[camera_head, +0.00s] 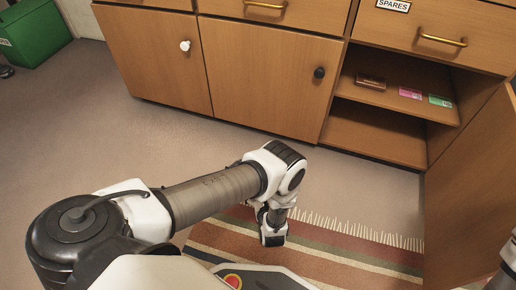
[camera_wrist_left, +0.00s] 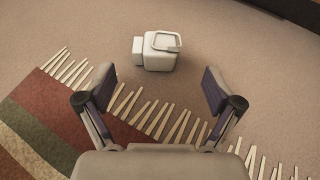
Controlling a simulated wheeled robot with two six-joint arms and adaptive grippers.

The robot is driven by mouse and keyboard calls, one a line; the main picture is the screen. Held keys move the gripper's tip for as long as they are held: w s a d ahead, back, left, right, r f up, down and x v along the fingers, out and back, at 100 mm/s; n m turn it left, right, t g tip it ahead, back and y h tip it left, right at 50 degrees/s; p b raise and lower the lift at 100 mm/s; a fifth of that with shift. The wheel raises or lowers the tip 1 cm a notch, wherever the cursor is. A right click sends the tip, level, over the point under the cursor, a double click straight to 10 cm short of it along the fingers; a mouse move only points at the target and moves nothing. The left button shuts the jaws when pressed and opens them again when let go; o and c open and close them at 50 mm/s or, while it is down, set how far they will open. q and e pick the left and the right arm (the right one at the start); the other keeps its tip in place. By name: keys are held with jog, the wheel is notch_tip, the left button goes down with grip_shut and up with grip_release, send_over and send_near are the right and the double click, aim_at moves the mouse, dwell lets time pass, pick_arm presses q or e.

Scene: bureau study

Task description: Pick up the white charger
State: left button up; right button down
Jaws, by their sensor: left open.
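The white charger (camera_wrist_left: 160,51), a small block with a raised loop on top, lies on the carpeted floor just past the rug's fringe in the left wrist view. My left gripper (camera_wrist_left: 158,90) is open and empty, its two dark fingers spread on either side of the view's middle. The charger is ahead of the fingertips, apart from them and roughly centred between them. In the head view I do not see the charger, and my left arm reaches down over the rug with its fingers not clearly visible. My right gripper is not in view.
A striped rug (camera_head: 330,262) with a pale fringe lies under my left wrist. A wooden cabinet (camera_head: 262,75) stands ahead, with an open door (camera_head: 470,190) at the right and small items on its shelf (camera_head: 370,97). A green bin (camera_head: 33,32) is far left.

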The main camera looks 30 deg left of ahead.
pick_arm(q)
jog(key=b+x, duration=0.1)
jog(key=x, duration=0.1)
jog(key=b+x, duration=0.1)
jog(key=x, duration=0.1)
jog(key=b+x, duration=0.2)
jog(key=shift+s+a+f, duration=0.1)
jog(key=shift+a+f, duration=0.05)
jog(key=shift+a, duration=0.35)
jog(key=c, duration=1.3)
